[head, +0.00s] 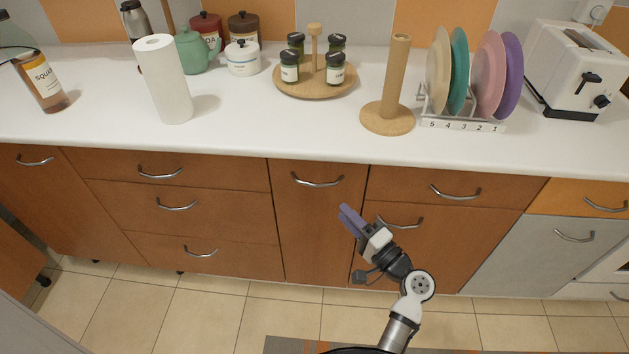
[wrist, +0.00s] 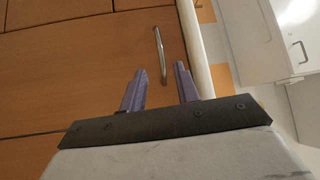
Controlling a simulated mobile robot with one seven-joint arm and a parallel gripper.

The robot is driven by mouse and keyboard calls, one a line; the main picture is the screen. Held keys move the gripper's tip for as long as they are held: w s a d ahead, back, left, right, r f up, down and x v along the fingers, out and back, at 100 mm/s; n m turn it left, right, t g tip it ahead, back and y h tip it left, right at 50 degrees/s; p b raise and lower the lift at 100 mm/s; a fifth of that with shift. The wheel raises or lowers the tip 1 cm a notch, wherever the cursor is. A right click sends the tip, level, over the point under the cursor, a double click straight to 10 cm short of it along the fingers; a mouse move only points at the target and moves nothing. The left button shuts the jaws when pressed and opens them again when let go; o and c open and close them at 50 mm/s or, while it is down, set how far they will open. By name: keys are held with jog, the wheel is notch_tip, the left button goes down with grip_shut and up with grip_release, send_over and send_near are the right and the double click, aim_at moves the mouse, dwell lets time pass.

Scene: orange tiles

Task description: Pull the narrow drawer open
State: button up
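The narrow drawer (head: 318,235) has a tall brown wooden front in the middle of the cabinet row. It looks flush with its neighbours. Its curved metal handle (head: 317,182) lies level near the top edge. My gripper (head: 347,217) is below and to the right of that handle, in front of the cabinet fronts. In the wrist view, the purple fingers of my gripper (wrist: 161,72) are apart with nothing between them. The handle (wrist: 160,52) shows just beyond the fingertips, roughly in line with the gap. I see no contact with it.
A stack of drawers (head: 180,225) stands left of the narrow drawer; a drawer (head: 445,190) over a wide front (head: 440,245) stands right. The white counter (head: 240,120) overhangs above, holding a paper-towel roll (head: 165,85), spice rack (head: 315,85) and plate rack (head: 465,120).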

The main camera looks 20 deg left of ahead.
aim_at(317, 185)
jog(key=p+x, duration=0.3)
jog(key=x, duration=0.7)
jog(key=shift+w+a+r, duration=0.1)
jog(key=shift+w+a, duration=0.35)
jog(key=shift+a, duration=0.25)
jog(key=shift+c, duration=0.2)
grip_shut()
